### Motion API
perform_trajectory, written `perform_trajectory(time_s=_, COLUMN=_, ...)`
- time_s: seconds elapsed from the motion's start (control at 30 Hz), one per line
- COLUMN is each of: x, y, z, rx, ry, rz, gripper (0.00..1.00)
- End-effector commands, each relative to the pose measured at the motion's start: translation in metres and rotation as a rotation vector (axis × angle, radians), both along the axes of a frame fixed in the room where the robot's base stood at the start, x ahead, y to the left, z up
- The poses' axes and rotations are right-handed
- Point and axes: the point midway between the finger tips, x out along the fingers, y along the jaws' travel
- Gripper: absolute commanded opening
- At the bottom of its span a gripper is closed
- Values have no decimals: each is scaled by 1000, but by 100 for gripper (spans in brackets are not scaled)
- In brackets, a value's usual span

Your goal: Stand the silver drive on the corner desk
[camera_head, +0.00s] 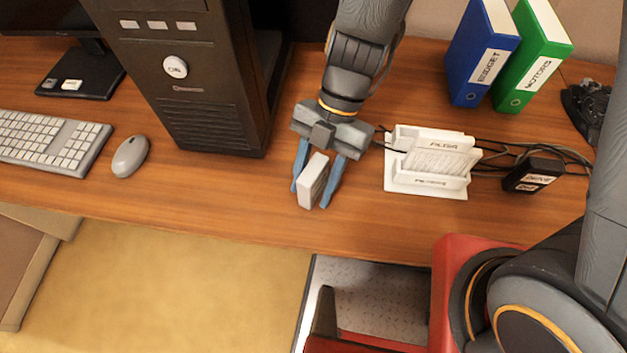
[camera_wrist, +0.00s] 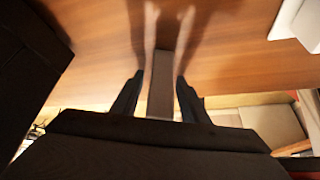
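The silver drive (camera_head: 312,181) is a small pale box, upright on or just above the corner desk (camera_head: 215,190), near its front edge. I cannot tell whether its base touches the wood. My gripper (camera_head: 318,184) points down with its two blue fingers on either side of the drive. In the wrist view the drive (camera_wrist: 161,84) is a grey strip between the dark fingers (camera_wrist: 160,82), with narrow gaps on both sides, so the gripper looks open around it.
A black computer tower (camera_head: 195,90) stands left of my gripper, with a mouse (camera_head: 130,156) and keyboard (camera_head: 50,140) beyond. A white slotted holder (camera_head: 428,190) stands close on the right, near a labelled black box (camera_head: 533,175) and cables. Blue (camera_head: 480,55) and green (camera_head: 533,55) binders stand behind.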

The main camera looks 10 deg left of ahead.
Motion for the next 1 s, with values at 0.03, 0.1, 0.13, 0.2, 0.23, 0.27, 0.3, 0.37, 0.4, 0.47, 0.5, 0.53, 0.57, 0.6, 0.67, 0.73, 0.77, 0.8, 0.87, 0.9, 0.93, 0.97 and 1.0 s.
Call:
perform_trajectory(time_s=0.03, x=0, y=0, z=0, rx=0, ry=0, rz=0, gripper=40)
perform_trajectory(time_s=0.1, x=0, y=0, z=0, rx=0, ry=0, rz=0, gripper=40)
perform_trajectory(time_s=0.13, x=0, y=0, z=0, rx=0, ry=0, rz=0, gripper=40)
perform_trajectory(time_s=0.2, x=0, y=0, z=2, rx=0, ry=0, rz=0, gripper=40)
perform_trajectory(time_s=0.23, x=0, y=0, z=3, rx=0, ry=0, rz=0, gripper=40)
perform_trajectory(time_s=0.27, x=0, y=0, z=4, rx=0, ry=0, rz=0, gripper=40)
perform_trajectory(time_s=0.3, x=2, y=0, z=7, rx=2, ry=-2, rz=0, gripper=40)
perform_trajectory(time_s=0.37, x=7, y=-1, z=14, rx=4, ry=-4, rz=-1, gripper=40)
perform_trajectory(time_s=0.4, x=10, y=-2, z=19, rx=3, ry=-4, rz=0, gripper=40)
perform_trajectory(time_s=0.47, x=16, y=-4, z=30, rx=4, ry=-4, rz=-2, gripper=40)
perform_trajectory(time_s=0.5, x=21, y=-5, z=37, rx=5, ry=-6, rz=-2, gripper=40)
perform_trajectory(time_s=0.53, x=24, y=-6, z=43, rx=5, ry=-6, rz=-1, gripper=40)
perform_trajectory(time_s=0.57, x=27, y=-7, z=49, rx=4, ry=-7, rz=-2, gripper=40)
perform_trajectory(time_s=0.6, x=31, y=-8, z=56, rx=5, ry=-6, rz=-1, gripper=40)
perform_trajectory(time_s=0.67, x=37, y=-11, z=67, rx=3, ry=-5, rz=-2, gripper=40)
perform_trajectory(time_s=0.73, x=43, y=-12, z=78, rx=4, ry=-5, rz=-1, gripper=40)
perform_trajectory(time_s=0.77, x=45, y=-13, z=82, rx=3, ry=-3, rz=-1, gripper=40)
perform_trajectory(time_s=0.8, x=48, y=-15, z=88, rx=2, ry=-4, rz=-1, gripper=40)
perform_trajectory(time_s=0.87, x=51, y=-16, z=94, rx=2, ry=-3, rz=-1, gripper=40)
perform_trajectory(time_s=0.9, x=53, y=-16, z=98, rx=2, ry=-3, rz=-1, gripper=40)
perform_trajectory(time_s=0.93, x=54, y=-17, z=100, rx=2, ry=-2, rz=0, gripper=40)
perform_trajectory(time_s=0.97, x=55, y=-17, z=102, rx=1, ry=-1, rz=-1, gripper=40)
perform_trajectory(time_s=1.0, x=56, y=-17, z=104, rx=1, ry=-1, rz=-1, gripper=40)
